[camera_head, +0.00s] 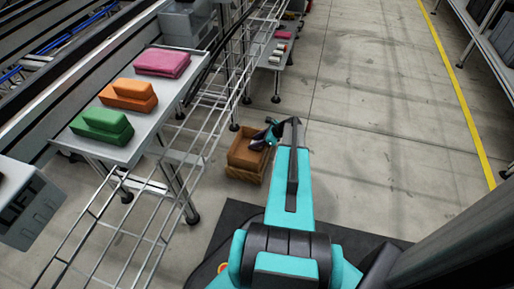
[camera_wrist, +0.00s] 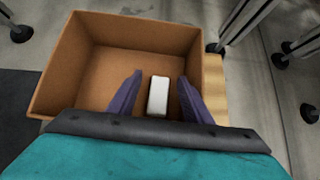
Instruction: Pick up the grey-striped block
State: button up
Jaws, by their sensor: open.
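A small whitish block (camera_wrist: 157,96) shows between the two dark purple fingers of my gripper (camera_wrist: 158,92) in the wrist view. No stripes can be made out on it. The fingers are open, with a gap on each side of the block. The block is within the outline of an open brown box (camera_wrist: 140,32); its exact height above the box floor is hard to tell. In the head view my gripper (camera_head: 264,139) reaches down at the box (camera_head: 243,174), and the block cannot be made out there.
A light wooden piece (camera_wrist: 213,88) lies along the box's right side. In the head view, a grey shelf (camera_head: 150,112) on the left holds green (camera_head: 102,125), orange (camera_head: 128,95) and pink (camera_head: 163,63) stacks. A wire rack (camera_head: 190,150) stands left of the box. The floor to the right is clear.

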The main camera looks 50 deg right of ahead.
jog(key=shift+b+x, duration=0.4)
jog(key=shift+x, duration=1)
grip_shut()
jog(key=shift+r, duration=0.1)
notch_tip(320, 180, up, 10)
jog(key=p, duration=0.4)
